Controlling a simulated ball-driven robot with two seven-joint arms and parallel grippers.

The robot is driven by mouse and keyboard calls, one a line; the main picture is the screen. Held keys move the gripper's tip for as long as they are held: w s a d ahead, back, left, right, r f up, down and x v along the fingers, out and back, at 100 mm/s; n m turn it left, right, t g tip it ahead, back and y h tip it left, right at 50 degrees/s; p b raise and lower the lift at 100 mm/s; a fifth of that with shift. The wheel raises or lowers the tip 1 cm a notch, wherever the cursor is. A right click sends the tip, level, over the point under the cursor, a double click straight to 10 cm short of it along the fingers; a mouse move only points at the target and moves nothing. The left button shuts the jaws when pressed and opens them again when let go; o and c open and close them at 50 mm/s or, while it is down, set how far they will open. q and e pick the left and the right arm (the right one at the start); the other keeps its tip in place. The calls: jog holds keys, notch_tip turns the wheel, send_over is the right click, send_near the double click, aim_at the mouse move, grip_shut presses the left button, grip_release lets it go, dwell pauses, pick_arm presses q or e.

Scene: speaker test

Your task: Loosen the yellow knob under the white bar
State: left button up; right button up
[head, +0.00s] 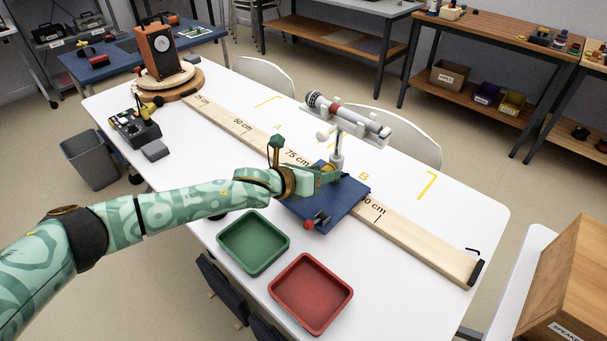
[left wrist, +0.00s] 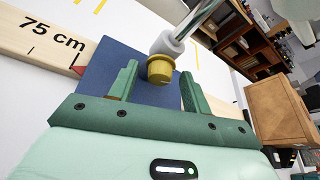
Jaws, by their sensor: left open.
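The yellow knob (left wrist: 160,69) shows in the left wrist view below a white fitting (left wrist: 167,44) at the end of a metal rod. My left gripper (left wrist: 157,87) is open, its two green fingers on either side of the knob with gaps visible. In the head view the gripper (head: 326,174) is beside the stand above the blue base plate (head: 341,204). The white bar (head: 363,123) lies at the top of the stand's post, with a microphone (head: 322,104) at its left end. My right gripper is not in view.
A wooden ruler rail (head: 425,241) crosses the white table under the blue plate. A green tray (head: 254,214) and a red tray (head: 346,290) sit in front. A speaker (head: 155,49) on a round base and a control box (head: 133,127) stand at the far left.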

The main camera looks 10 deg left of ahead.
pick_arm(q)
jog(key=p+v, duration=0.6)
jog(key=v, duration=1)
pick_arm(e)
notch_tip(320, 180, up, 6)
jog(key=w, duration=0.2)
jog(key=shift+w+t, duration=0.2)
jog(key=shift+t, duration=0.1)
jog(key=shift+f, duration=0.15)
